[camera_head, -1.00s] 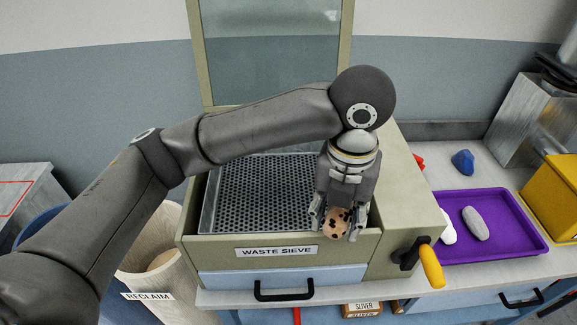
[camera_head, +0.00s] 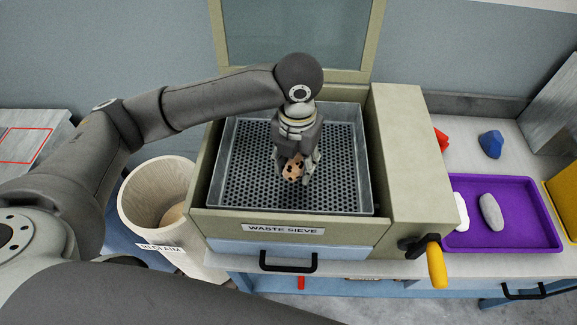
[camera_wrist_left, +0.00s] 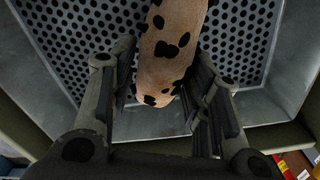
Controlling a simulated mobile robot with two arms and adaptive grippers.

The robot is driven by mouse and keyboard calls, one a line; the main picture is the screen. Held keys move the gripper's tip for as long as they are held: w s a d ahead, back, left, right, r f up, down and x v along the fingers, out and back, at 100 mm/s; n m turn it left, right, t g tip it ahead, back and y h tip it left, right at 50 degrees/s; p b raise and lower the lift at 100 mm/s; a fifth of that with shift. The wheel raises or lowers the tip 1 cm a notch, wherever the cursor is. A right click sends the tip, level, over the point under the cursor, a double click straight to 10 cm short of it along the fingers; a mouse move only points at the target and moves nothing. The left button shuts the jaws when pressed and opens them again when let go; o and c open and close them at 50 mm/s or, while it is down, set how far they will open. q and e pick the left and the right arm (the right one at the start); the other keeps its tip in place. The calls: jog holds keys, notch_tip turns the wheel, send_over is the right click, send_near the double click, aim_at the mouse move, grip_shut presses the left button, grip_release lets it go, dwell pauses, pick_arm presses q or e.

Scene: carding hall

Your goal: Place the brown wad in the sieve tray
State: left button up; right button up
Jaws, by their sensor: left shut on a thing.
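The brown wad (camera_head: 292,169) is tan with dark brown spots. My left gripper (camera_head: 296,172) is shut on it, and it points down inside the walls of the sieve tray. In the left wrist view the wad (camera_wrist_left: 168,50) sits between the two fingers (camera_wrist_left: 165,100), with the perforated floor behind it. The sieve tray (camera_head: 240,180) is a grey metal tray with a holed bottom, set in the waste sieve box. I cannot tell whether the wad touches the tray floor. My right gripper is not in view.
A purple tray (camera_head: 530,240) holding a grey wad (camera_head: 491,212) and a white one (camera_head: 461,211) lies right of the box. A yellow-handled crank (camera_head: 436,265) sticks out in front. A blue lump (camera_head: 491,144) lies behind. The reclaim bin (camera_head: 140,195) stands left.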

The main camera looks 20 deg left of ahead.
pick_arm(q)
jog(key=shift+a+f, duration=0.45)
jog(key=shift+f, duration=0.1)
jog(key=f+p, duration=0.1)
jog(key=f, duration=0.1)
jog(key=f+p, duration=0.1)
jog(key=shift+w+a+f, duration=0.15)
jog(key=shift+a+f, duration=0.25)
jog(key=shift+f, duration=0.1)
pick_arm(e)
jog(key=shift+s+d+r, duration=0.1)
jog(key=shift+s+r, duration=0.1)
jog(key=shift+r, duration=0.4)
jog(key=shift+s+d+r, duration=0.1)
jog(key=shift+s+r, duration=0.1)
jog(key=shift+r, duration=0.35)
pick_arm(q)
jog(key=shift+f, duration=0.1)
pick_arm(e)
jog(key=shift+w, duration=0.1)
pick_arm(q)
jog(key=o, duration=1)
jog(key=shift+o, duration=0.2)
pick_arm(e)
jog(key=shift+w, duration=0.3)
